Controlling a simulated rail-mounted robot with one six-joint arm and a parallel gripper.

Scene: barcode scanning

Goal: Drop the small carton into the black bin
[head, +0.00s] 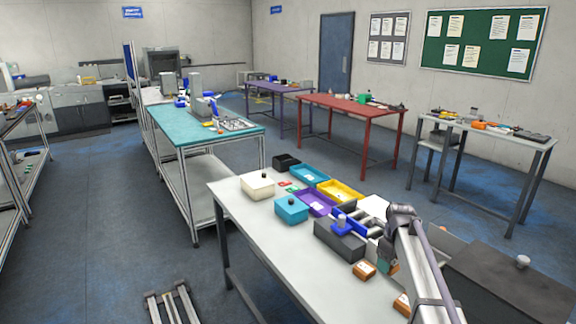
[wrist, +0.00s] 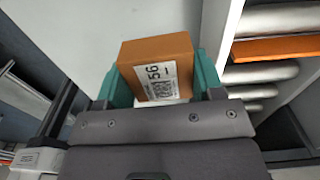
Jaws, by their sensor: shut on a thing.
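The small carton (wrist: 157,62) is a brown box with a white label bearing "56" and a code. In the wrist view it sits between the teal fingers of my gripper (wrist: 164,85), which is shut on it. In the head view my gripper (head: 388,266) is at the right part of the white table, largely hidden by my arm, and the held carton is hard to make out there. The black bin (head: 287,162) is a small open box at the table's far end, well away from my gripper.
A dark grey box with a blue-topped device (head: 341,226), a purple tray (head: 316,203), a yellow tray (head: 341,191) and blue containers stand towards the bin. Rollers (wrist: 270,75) show right in the wrist view.

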